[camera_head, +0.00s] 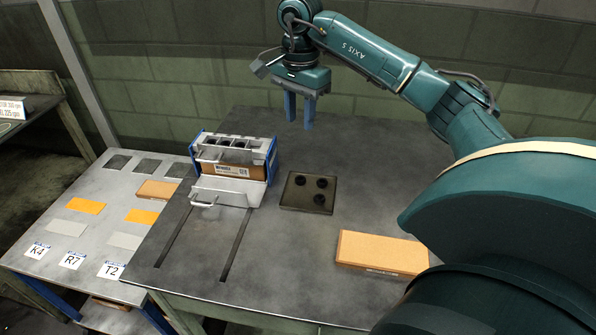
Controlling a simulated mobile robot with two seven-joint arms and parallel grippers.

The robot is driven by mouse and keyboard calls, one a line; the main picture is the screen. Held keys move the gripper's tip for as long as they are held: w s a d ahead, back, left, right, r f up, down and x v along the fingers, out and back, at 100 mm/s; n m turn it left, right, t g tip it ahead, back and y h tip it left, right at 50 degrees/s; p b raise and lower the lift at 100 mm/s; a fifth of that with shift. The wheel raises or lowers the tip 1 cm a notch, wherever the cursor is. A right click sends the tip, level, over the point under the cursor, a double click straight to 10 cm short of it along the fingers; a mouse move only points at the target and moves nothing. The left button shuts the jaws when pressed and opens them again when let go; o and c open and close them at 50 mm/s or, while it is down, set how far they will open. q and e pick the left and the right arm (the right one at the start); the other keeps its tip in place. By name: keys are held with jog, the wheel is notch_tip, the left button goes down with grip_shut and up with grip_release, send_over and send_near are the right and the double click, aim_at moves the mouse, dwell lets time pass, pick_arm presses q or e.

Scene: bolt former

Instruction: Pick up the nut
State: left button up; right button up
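A dark square plate (292,203) lies on the table right of the metal fixture. Three small black round pieces (319,199) show on it; they may be nuts, but they are too small and dark to be sure. My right gripper (300,126) is above the back of the table, behind and above the plate. Its two blue fingers point down and stand apart, with nothing seen between them. My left gripper is not in view.
A metal fixture with blue sides (230,190) stands on the table (285,265), holding an orange-brown box. Another orange-brown box (382,252) lies at the front right. A lower side table (85,222) with coloured patches and labels adjoins on the left.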

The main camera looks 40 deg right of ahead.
notch_tip(320, 180, down, 4)
jog(key=b, duration=0.2)
send_over(300, 178)
jog(key=f, duration=0.8)
jog(key=shift+a+f, duration=0.1)
jog(key=shift+a, duration=0.25)
jog(key=f, duration=0.5)
jog(key=shift+d+p, duration=0.35)
jog(key=shift+p, duration=0.05)
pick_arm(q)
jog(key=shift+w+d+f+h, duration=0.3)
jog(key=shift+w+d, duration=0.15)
pick_arm(e)
grip_shut()
